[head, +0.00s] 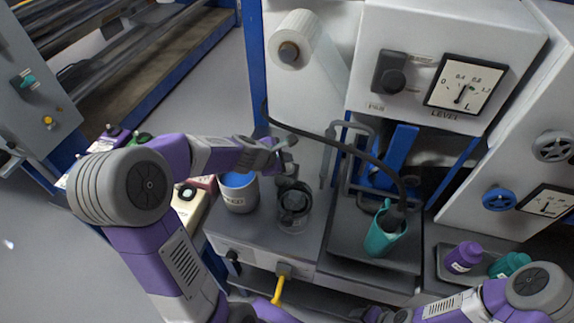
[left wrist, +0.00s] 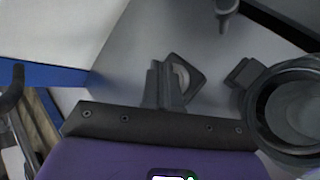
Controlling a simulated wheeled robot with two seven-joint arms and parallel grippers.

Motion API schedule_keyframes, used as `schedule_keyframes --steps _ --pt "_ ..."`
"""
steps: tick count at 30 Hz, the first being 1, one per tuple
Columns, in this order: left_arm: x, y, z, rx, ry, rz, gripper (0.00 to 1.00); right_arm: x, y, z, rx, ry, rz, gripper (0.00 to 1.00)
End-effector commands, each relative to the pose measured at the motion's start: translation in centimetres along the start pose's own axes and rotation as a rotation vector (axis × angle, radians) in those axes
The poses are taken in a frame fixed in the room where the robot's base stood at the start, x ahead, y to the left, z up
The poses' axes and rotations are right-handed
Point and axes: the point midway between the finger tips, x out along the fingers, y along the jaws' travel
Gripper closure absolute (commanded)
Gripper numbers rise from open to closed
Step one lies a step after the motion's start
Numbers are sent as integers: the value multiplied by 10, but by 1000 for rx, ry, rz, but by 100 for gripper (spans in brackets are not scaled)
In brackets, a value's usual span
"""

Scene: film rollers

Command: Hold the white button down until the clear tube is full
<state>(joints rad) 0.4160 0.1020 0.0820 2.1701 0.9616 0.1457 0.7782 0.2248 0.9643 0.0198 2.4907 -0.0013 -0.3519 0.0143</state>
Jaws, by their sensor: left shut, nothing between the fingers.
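I cannot make out a white button or a clear tube for certain in either view. A clear glass vessel with a dark top (head: 294,205) stands on the grey bench; it also shows at the right of the left wrist view (left wrist: 295,115). My left gripper (head: 287,156) is shut and empty, above and just behind that vessel, apart from it. Its closed fingers (left wrist: 166,82) show in the left wrist view. My right gripper (head: 372,315) is partly cut off at the bottom edge.
A grey cup with blue inside (head: 239,192) stands left of the vessel. A teal container (head: 384,232) sits on a dark tray, with a black hose nozzle at it. A dark knob (head: 392,80), white roll (head: 298,38), yellow lever (head: 279,287) and purple bottle (head: 463,257) are nearby.

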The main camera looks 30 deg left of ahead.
Motion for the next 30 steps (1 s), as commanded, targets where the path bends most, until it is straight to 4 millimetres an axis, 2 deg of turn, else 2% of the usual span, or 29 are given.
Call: schedule_keyframes --steps 16,30 --pt "0 0 0 0 0 0 100 0 0 0 0 0 0 35" --pt "6 -4 -4 0 0 0 100 8 3 0 0 0 0 35"
